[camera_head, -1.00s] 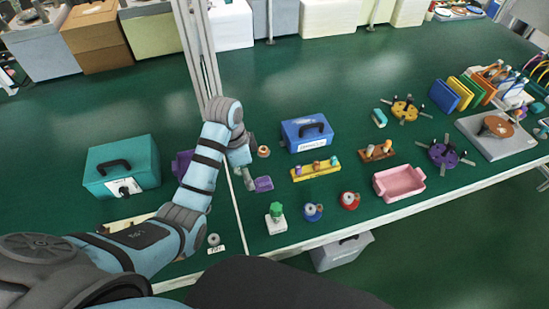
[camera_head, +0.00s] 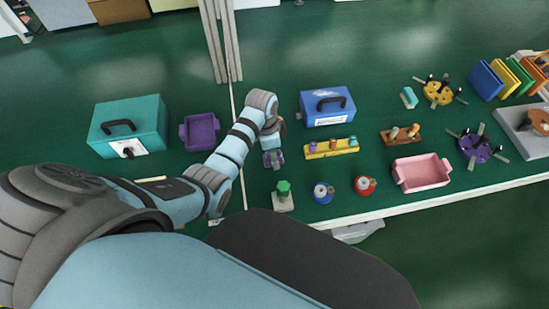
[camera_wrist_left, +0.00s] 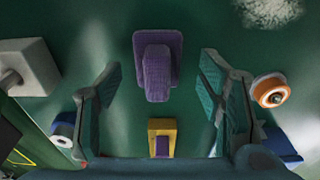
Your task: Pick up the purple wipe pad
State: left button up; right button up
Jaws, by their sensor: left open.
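The purple wipe pad (camera_wrist_left: 157,65) lies on the green bench top in the left wrist view, with a raised block on its flat base. In the head view the wipe pad (camera_head: 273,158) shows partly, just under my left gripper (camera_head: 271,143). In the left wrist view my left gripper (camera_wrist_left: 163,100) is open, its teal fingers on either side of the view. The wipe pad appears between and a little beyond the fingers, touching neither. My right gripper is in neither view.
A purple tray (camera_head: 201,133) stands left of my left arm, beside a teal case (camera_head: 130,124). A blue case (camera_head: 327,107) and a yellow rack (camera_head: 331,148) stand to the right. A green-knobbed block (camera_head: 283,194) is near the front edge. A pink tray (camera_head: 421,172) is further right.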

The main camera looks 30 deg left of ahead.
pick_arm(q)
jog(key=shift+f, duration=0.65)
jog(key=shift+s+r, duration=0.15)
jog(key=shift+s, duration=0.05)
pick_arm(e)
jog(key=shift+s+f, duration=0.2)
pick_arm(q)
jog(key=c, duration=1.1)
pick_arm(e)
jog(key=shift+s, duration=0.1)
pick_arm(q)
jog(key=shift+c, duration=0.2)
notch_tip(320, 180, up, 20)
jog(key=p, duration=0.8)
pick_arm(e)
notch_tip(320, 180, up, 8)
pick_arm(q)
jog(key=shift+w, duration=0.1)
